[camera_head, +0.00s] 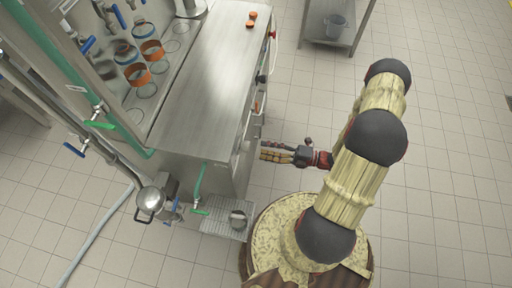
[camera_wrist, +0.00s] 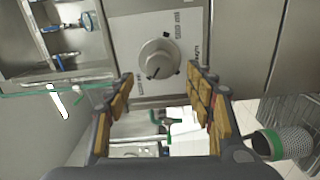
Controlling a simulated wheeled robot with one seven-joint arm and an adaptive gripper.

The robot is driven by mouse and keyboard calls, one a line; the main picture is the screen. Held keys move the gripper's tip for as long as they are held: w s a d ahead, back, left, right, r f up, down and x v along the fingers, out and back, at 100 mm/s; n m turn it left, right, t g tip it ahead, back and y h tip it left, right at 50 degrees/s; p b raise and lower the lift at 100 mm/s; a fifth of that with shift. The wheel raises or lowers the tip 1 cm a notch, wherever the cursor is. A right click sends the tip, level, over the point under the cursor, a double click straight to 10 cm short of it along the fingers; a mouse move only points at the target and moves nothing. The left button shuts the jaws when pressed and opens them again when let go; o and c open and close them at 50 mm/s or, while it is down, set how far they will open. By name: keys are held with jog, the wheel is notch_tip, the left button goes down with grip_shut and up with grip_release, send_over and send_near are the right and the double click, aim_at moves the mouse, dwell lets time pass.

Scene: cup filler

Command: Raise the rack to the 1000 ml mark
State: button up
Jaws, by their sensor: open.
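A round grey knob (camera_wrist: 158,57) with a dark pointer mark sits on a light plate (camera_wrist: 125,32) with small printed labels, too small to read for certain. My gripper (camera_wrist: 160,84) is open in the wrist view, one finger on each side below the knob, with nothing between the fingers. Whether it touches the knob cannot be told. In the head view my gripper (camera_head: 264,150) is beside the front of the steel machine (camera_head: 208,75). The knob is not clear there. I cannot identify the rack or a 1000 ml mark for certain.
Orange-ringed holders (camera_head: 138,74) and blue-handled valves (camera_head: 118,16) are on the machine at upper left. The tiled floor (camera_head: 450,140) at right is clear.

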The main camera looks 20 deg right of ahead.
jog(key=shift+v, duration=2.35)
